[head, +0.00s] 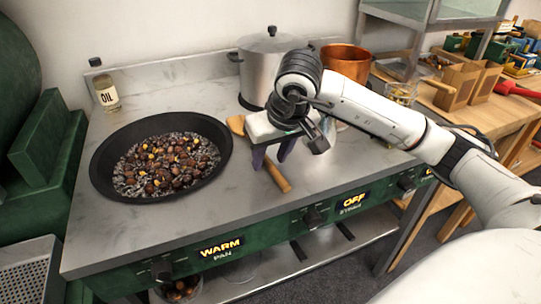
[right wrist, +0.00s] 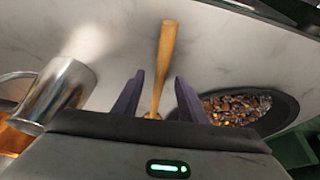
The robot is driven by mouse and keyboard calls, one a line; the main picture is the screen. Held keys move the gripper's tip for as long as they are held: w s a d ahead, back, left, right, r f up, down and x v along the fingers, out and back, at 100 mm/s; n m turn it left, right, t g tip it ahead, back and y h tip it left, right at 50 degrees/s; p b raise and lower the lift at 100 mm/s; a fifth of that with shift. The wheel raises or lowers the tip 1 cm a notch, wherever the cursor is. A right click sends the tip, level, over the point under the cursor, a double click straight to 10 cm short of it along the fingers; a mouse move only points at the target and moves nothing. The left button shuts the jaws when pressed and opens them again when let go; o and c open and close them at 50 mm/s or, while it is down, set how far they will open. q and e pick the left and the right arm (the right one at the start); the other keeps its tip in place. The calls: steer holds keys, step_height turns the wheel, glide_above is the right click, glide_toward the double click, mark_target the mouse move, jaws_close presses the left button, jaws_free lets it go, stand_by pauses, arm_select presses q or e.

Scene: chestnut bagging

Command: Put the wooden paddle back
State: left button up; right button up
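In the right wrist view, the paddle handle (right wrist: 165,60) runs between the two open fingers (right wrist: 158,98), with space on both sides. My left gripper is not in view.
A black pan (head: 101,170) of chestnuts sits left. A steel pot (head: 262,62) and a copper pot (head: 346,62) stand behind my right arm. An oil bottle (head: 106,94) stands at the back left. The counter's (head: 215,215) front strip is clear.

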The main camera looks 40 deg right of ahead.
steer(key=v, duration=1)
steer(key=shift+r+p, duration=0.15)
steer(key=shift+p, duration=0.15)
